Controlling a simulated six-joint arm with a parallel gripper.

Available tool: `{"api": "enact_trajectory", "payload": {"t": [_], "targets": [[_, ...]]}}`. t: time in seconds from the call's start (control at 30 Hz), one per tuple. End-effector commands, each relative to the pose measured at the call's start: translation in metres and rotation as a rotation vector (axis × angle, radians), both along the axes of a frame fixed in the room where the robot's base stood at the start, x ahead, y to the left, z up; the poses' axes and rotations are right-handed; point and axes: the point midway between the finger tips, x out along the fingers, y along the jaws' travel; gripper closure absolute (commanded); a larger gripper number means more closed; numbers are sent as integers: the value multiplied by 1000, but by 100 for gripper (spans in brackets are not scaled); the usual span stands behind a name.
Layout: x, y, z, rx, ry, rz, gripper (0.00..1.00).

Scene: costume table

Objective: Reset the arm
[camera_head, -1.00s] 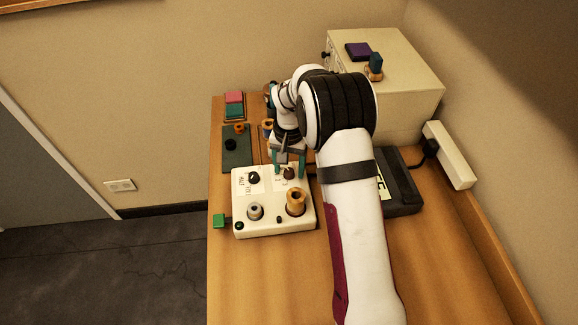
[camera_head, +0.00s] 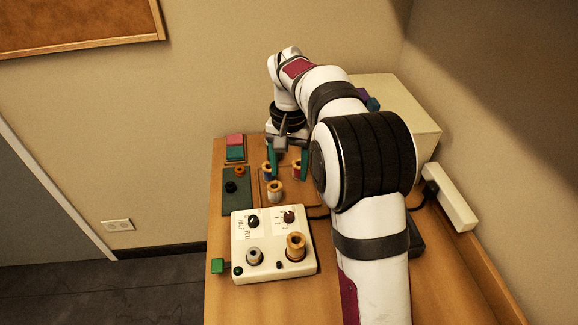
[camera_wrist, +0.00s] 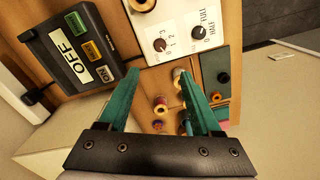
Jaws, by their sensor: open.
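My gripper (camera_head: 287,168) has teal fingers spread apart, with nothing between them. It points down above the wooden board behind the white control box (camera_head: 243,272). In the wrist view my gripper (camera_wrist: 157,78) also shows parted fingers, with the control box (camera_wrist: 168,15) beyond the tips. A spool (camera_head: 275,190) stands on the board just in front of the fingers. Other spools appear close to the fingertips; I cannot tell their exact distance from them. My arm reaches from the lower right and hides part of the table's right side.
A dark green plate (camera_head: 236,202) and a tray with pink and green blocks (camera_head: 235,141) are at left.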

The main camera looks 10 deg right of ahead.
Motion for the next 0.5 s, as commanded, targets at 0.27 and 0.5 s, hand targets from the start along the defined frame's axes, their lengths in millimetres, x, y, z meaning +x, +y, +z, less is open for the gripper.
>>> {"api": "enact_trajectory", "payload": {"t": [0.27,0.5], "targets": [[0,0,3,0,1,0,35],[-7,0,8,4,1,-2,35]]}}
